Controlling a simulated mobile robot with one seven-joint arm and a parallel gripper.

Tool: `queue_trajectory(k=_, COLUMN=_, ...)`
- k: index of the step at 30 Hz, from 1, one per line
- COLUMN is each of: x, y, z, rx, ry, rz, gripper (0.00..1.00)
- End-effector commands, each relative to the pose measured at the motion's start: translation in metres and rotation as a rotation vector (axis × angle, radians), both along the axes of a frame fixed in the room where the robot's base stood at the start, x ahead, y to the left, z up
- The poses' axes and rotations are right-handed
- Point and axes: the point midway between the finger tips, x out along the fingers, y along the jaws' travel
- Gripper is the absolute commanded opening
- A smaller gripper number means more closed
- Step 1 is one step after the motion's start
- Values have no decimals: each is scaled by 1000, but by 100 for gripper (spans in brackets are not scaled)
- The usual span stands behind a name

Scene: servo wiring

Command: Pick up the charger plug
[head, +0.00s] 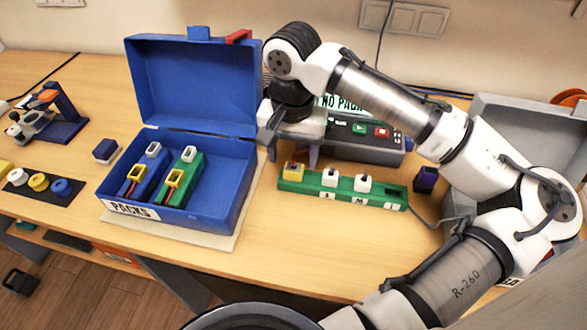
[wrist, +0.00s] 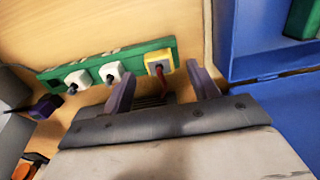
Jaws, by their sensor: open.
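A yellow plug (head: 293,171) with a red wire sits at the left end of a green strip (head: 312,187); it is probably the charger plug. It also shows in the wrist view (wrist: 158,64), its red wire running back between my fingers. My gripper (head: 291,157) is open and empty, close above and behind the yellow plug. In the wrist view my gripper's purple-grey fingers (wrist: 160,72) stand on either side of the plug and wire. I cannot tell whether they touch anything.
Two white plugs (head: 330,177) (head: 363,182) sit farther right on the strip. A grey device with buttons (head: 355,142) stands behind it. The open blue case (head: 231,200) with battery packs is close on the left, and a dark purple block (head: 426,179) is on the right.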

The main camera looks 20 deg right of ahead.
Motion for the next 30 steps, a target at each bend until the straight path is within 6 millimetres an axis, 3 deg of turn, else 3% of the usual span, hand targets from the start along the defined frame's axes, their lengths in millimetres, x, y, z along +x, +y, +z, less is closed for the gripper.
queue_trajectory(k=6, x=1, y=-2, z=-25, rx=0, ry=0, rz=1, gripper=60)
queue_trajectory(k=14, x=1, y=-2, z=-28, rx=0, ry=-1, rz=1, gripper=60)
queue_trajectory(k=25, x=1, y=-2, z=-28, rx=0, ry=-1, rz=1, gripper=12)
queue_trajectory(k=30, x=1, y=-2, z=-27, rx=0, ry=-1, rz=1, gripper=11)
